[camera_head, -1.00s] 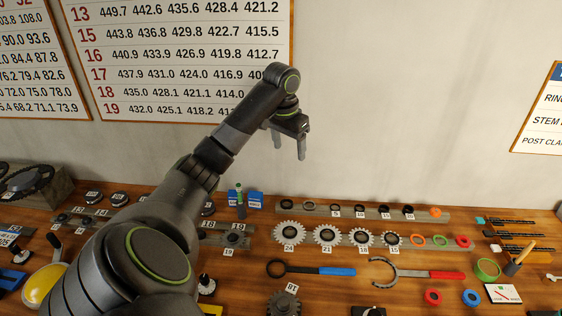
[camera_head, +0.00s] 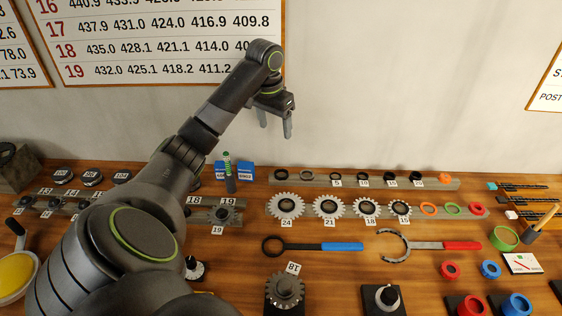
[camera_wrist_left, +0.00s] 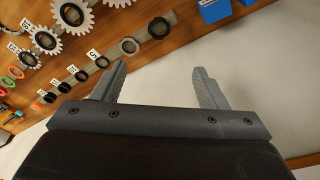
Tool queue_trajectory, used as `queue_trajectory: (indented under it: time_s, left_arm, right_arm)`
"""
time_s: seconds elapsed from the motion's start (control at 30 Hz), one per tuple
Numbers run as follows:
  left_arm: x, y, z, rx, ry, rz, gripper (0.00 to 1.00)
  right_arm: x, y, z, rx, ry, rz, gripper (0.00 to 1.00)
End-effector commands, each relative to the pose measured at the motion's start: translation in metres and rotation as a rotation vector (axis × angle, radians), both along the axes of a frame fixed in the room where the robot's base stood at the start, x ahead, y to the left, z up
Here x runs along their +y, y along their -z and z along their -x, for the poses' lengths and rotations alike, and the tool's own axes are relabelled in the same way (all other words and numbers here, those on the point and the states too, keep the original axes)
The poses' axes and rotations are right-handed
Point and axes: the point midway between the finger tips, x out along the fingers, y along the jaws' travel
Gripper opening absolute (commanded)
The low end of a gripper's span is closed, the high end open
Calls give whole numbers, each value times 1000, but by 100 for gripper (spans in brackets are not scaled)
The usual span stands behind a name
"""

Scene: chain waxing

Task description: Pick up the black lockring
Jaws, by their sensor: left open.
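A plain black ring, which looks like the black lockring (camera_head: 282,179), lies at the left end of the back rail on the bench. It also shows as a thick black ring in the left wrist view (camera_wrist_left: 157,36). A thinner, greyer ring (camera_head: 307,180) lies just to its right. My left gripper (camera_head: 275,128) points down above the rail's left end, with its fingers apart and nothing between them. In the left wrist view the open fingers (camera_wrist_left: 160,70) are clear of the ring, which lies beyond them. My right gripper is not in view.
Several numbered dark rings and an orange ring (camera_head: 445,174) continue along the rail. Toothed cogs (camera_head: 286,197) sit on a rail in front. Blue boxes (camera_head: 246,171) and a green-topped bottle (camera_head: 228,172) stand left of the ring. The wall is close behind.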

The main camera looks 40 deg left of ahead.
Motion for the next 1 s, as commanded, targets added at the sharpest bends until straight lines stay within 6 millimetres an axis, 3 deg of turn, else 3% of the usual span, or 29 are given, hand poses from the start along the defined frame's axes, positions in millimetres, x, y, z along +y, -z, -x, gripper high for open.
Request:
queue_trajectory:
  time_s: [0.43, 0.77, 0.9, 1.0]
  left_arm:
    - [0, 42, -5, 0, -1, 0, 67]
    - [0, 77, -11, 0, 1, 1, 67]
    - [0, 104, -14, 1, 0, 1, 67]
    - [1, 113, -16, 3, -1, 2, 67]
  right_arm:
    - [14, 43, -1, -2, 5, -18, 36]
    - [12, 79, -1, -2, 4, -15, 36]
    - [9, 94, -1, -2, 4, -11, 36]
    - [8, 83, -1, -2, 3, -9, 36]
